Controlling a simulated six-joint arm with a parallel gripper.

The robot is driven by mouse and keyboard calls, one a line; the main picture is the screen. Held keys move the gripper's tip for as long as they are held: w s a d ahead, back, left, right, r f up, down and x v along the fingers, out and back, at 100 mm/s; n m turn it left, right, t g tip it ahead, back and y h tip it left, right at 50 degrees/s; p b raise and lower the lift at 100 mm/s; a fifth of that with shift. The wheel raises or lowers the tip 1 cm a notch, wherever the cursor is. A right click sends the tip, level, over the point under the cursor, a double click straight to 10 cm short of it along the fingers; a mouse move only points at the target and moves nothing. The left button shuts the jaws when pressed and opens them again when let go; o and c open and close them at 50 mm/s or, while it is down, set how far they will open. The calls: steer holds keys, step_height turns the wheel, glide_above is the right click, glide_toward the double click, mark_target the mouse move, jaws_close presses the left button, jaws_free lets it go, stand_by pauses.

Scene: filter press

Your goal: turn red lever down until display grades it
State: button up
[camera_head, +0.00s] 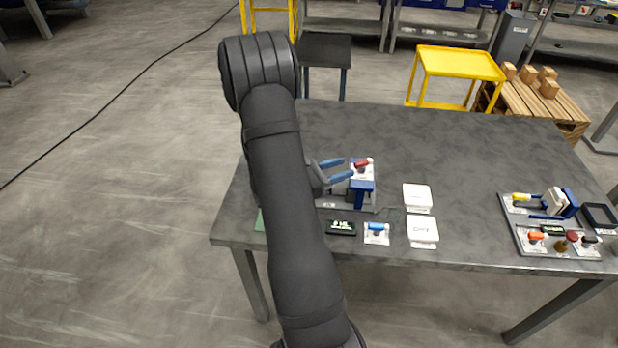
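The red lever (361,166) is on a small white plate with blue parts below it, on a grey fixture near the table's left side. It appears slightly tilted. My gripper (349,168) points right with its two blue fingers spread apart. The fingertips are just left of the red lever. I cannot tell whether either one touches it. A small black display (341,227) with light characters stands in front of the fixture; its text is too small to read. My arm hides the fixture's left part.
A blue lever (377,227) on a white plate is right of the display. Two white boxes (417,195) (422,230) stand further right. The table's back middle is clear.

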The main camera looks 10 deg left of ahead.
steer(key=v, duration=0.9)
steer(key=shift+s+a, duration=0.2)
steer(key=shift+a, duration=0.1)
steer(key=m+g+y, duration=0.9)
steer(key=m+y, duration=0.7)
steer(key=m, duration=2)
glide_toward(364, 161)
steer(key=f, duration=0.8)
steer(key=shift+a+f, duration=0.2)
steer(key=shift+f, duration=0.05)
